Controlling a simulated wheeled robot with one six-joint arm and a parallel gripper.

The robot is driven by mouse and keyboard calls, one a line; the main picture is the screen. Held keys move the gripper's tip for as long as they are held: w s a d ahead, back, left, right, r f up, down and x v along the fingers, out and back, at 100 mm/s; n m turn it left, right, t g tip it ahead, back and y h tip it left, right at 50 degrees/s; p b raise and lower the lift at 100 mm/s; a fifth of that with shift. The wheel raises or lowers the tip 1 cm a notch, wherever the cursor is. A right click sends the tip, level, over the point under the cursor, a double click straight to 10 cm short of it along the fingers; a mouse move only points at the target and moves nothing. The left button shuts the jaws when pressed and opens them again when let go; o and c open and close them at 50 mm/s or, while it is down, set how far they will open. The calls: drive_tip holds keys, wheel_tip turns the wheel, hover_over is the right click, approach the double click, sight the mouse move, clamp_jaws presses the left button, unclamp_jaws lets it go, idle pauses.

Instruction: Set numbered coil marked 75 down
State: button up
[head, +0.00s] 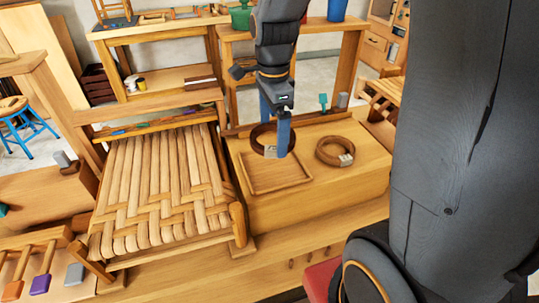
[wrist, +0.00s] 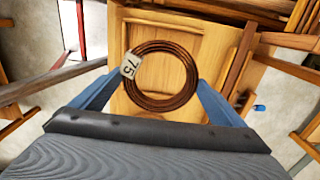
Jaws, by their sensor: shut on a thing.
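The dark brown coil (head: 256,138) is a round ring with a pale tag. In the wrist view the coil (wrist: 190,90) lies between my blue fingers, and its tag (wrist: 131,65) reads 75. My gripper (head: 273,138) is shut on this coil, with its fingers on opposite sides of the ring. The coil is over the back part of a shallow wooden tray (head: 282,188). I cannot tell whether it touches the tray floor. My fingers hide part of the ring in the head view.
A lighter brown coil (head: 323,150) with its own tag lies right of the tray on the wooden bench top (head: 362,172). A woven bark seat (head: 160,190) stands close on the left. A raised ledge and a small green tool (head: 323,101) are behind.

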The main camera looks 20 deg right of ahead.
sight(273, 167)
drive_tip(key=shift+s+f+p, duration=0.1)
drive_tip(key=shift+f+p, duration=0.8)
drive_tip(key=shift+f, duration=3.5)
drive_tip(key=shift+f, duration=0.2)
drive_tip(key=o, duration=0.7)
drive_tip(key=shift+o, duration=0.2)
wheel_tip(273, 167, up, 12)
drive_tip(key=b, duration=0.3)
drive_tip(key=s+f+n, duration=0.2)
drive_tip(key=s+n, duration=0.1)
drive_tip(key=n, duration=0.3)
drive_tip(key=s+f+n+t, duration=0.1)
drive_tip(key=s+f+n, duration=0.1)
drive_tip(key=n, duration=0.4)
drive_tip(key=s+f+n, duration=0.2)
drive_tip(key=s+n, duration=0.2)
drive_tip(key=n, duration=0.2)
drive_tip(key=shift+s+d+f+t, duration=0.1)
drive_tip(key=shift+s+t, duration=0.1)
drive_tip(key=shift+t, duration=0.1)
drive_tip(key=shift+f, duration=0.3)
